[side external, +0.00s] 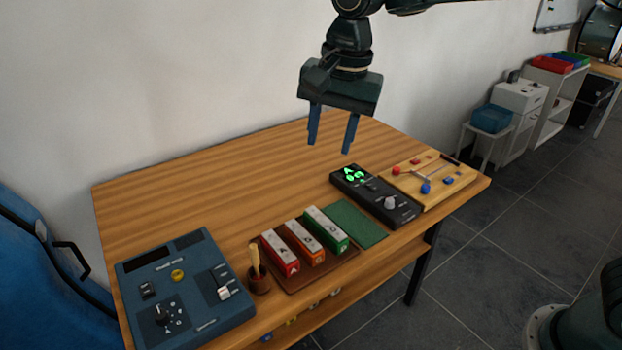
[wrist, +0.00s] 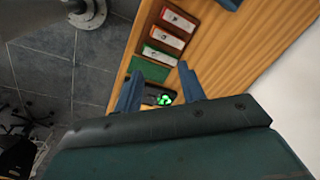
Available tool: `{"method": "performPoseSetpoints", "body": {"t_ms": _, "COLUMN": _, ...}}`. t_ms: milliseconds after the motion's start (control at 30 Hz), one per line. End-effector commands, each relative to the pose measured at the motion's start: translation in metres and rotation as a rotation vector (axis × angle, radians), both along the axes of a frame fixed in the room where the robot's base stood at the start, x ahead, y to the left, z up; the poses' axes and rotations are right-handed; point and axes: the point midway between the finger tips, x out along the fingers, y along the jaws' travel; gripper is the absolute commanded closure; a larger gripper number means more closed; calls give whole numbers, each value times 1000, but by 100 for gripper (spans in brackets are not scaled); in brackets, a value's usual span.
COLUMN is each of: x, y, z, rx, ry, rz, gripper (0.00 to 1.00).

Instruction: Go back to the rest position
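My gripper (side external: 329,146) hangs in the air above the far right part of the wooden table (side external: 200,200) in the side external view. Its two blue fingers point down and stand apart, with nothing between them. It is open and touches nothing. In the wrist view, the fingers (wrist: 156,84) also show spread apart, with the black device with green lit symbols (wrist: 164,99) seen far below between them.
On the table stand a blue control box (side external: 190,290), a small brown holder with a wooden stick (side external: 258,281), a tray with red, orange and green blocks (side external: 320,275), a green mat (side external: 356,223), a black device (side external: 375,195) and a wooden board (side external: 435,178). The table's back is clear.

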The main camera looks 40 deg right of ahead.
Motion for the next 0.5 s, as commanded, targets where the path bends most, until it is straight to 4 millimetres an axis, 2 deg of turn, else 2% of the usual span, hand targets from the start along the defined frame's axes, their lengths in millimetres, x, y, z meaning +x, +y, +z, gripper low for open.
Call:
{"method": "performPoseSetpoints", "body": {"t_ms": 200, "x": -36, "y": -42, "z": 23, "rx": -16, "ry": -66, "rz": 134, "gripper": 60}}
{"method": "performPoseSetpoints", "body": {"t_ms": 500, "x": -92, "y": -89, "z": 38, "rx": -63, "ry": -153, "rz": 322, "gripper": 60}}
